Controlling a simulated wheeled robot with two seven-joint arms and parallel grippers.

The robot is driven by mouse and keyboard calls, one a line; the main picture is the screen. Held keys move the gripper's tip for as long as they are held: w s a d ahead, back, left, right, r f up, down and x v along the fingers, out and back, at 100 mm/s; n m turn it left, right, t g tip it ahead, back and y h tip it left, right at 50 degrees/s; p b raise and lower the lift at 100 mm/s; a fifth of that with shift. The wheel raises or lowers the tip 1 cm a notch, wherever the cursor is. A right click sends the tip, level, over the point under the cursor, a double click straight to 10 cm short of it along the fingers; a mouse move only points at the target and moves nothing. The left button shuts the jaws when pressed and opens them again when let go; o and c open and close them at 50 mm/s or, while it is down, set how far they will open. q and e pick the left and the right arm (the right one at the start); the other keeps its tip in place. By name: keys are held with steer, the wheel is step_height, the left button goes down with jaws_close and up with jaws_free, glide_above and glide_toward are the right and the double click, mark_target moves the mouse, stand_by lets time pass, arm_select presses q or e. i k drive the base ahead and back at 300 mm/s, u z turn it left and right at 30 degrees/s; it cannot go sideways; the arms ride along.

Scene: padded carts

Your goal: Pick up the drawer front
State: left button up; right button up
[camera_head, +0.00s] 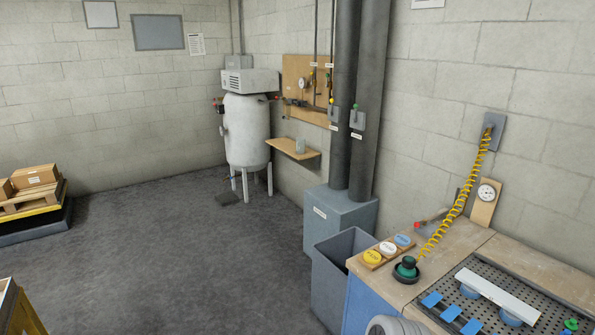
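A long white board (497,295), which looks like the drawer front, lies at an angle over the perforated top (550,310) of the workbench at the lower right. It rests on round blue pads (469,291), raised a little above the perforated surface. Its whole upper face shows and nothing covers it. Blue flat strips (451,312) lie beside it on the near left side. Neither of my gripper's fingers shows in this view, so nothing is seen touching the board.
A green-and-black sander (407,267) on a yellow coiled hose (450,225) stands on the bench's left part, near a tray of coloured discs (388,248). A grey bin (340,275) stands left of the bench. Open floor (200,260) lies left. A wooden-edged thing (14,308) shows lower left.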

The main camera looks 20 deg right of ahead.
mark_target(527, 314)
steer(key=z, duration=1.2)
steer(key=i, duration=1.3)
steer(key=z, duration=1)
